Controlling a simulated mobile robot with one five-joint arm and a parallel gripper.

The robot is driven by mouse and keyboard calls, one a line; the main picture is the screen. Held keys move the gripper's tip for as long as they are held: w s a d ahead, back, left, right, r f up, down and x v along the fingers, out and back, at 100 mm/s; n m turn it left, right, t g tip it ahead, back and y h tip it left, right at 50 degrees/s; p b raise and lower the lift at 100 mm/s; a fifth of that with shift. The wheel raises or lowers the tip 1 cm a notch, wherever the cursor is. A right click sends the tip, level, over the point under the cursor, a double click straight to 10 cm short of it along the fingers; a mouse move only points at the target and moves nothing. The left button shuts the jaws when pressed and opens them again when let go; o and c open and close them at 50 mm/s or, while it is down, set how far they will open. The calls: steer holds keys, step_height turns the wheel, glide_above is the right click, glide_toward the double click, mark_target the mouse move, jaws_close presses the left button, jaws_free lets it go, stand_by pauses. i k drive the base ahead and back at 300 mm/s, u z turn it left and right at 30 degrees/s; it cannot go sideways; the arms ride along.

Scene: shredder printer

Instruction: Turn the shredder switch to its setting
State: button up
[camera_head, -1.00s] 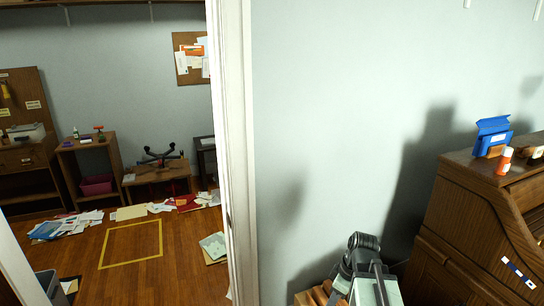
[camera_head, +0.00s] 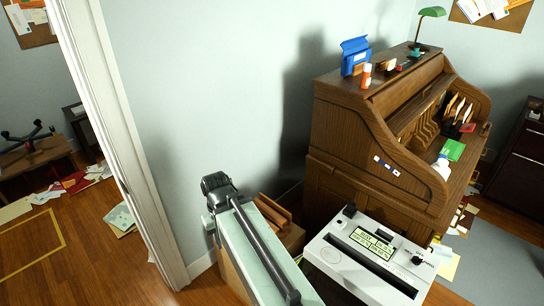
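A white machine, apparently the shredder (camera_head: 331,259), stands in the lower right part of the head view, in front of the wooden desk. Its top has a long dark slot, a green label panel (camera_head: 372,243) with dark print too small to read, and a dark knob (camera_head: 418,259) near its right end, apparently the switch. Another small dark part (camera_head: 349,210) sits at its far left corner. The knob's setting cannot be made out. My arm shows left of the machine, apart from the knob. My gripper is not in view.
A roll-top desk (camera_head: 340,172) stands right behind the machine, with a blue box (camera_head: 354,56) and an orange bottle (camera_head: 367,76) on top. A wooden box (camera_head: 291,238) is beside my arm. A white door frame (camera_head: 111,112) is at left. Papers lie scattered on the floor.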

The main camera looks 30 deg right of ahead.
mark_target(416, 260)
steer(key=z, duration=2.1)
steer(key=k, duration=1.1)
steer(key=u, duration=1.2)
steer(key=i, duration=1.55)
steer(key=z, duration=0.35)
